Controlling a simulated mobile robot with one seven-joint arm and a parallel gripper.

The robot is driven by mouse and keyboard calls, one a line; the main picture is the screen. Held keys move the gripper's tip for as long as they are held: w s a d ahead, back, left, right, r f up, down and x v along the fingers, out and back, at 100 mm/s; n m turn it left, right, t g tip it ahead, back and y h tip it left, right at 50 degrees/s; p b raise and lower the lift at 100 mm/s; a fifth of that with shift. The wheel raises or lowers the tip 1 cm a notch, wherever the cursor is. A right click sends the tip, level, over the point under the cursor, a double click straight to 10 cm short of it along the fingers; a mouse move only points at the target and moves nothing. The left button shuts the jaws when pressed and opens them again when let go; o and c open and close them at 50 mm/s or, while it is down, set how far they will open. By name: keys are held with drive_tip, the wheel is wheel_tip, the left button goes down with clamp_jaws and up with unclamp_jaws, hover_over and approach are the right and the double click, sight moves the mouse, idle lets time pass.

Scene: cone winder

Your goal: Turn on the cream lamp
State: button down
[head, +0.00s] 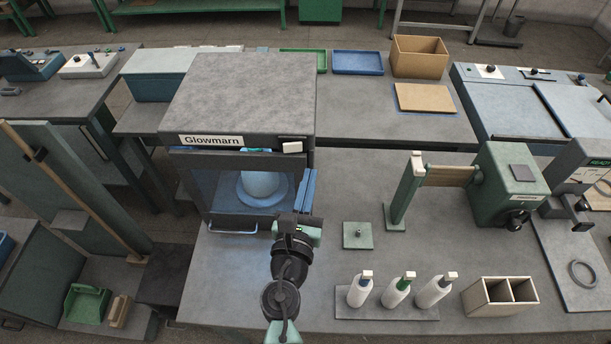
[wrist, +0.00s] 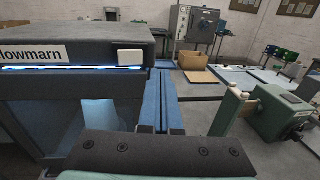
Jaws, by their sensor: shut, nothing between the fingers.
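The grey cabinet labelled "Glowmarn" (head: 245,90) stands on the bench at the left of the head view. A small cream block (head: 292,147), perhaps its switch, sits at the right end of its front edge; it also shows in the wrist view (wrist: 130,57). A bright bluish-white strip (wrist: 75,68) glows under the hood in the wrist view. A pale rounded object on a disc (head: 260,182) is inside, in bluish light. My gripper (head: 312,173) has its blue fingers together and empty, just right of the cabinet front; their tips (wrist: 159,72) are right of and below the block.
Three pump bottles (head: 397,290) stand on a tray in front, beside a divided wooden box (head: 500,296). A green winder (head: 510,185) and a post (head: 405,190) stand to the right.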

drive_tip(key=s+b, duration=0.1)
drive_tip(key=s, duration=0.7)
drive_tip(key=shift+d+f+b, duration=0.15)
drive_tip(key=shift+d+b, duration=0.15)
drive_tip(key=shift+d, duration=0.1)
drive_tip(key=shift+s, duration=0.25)
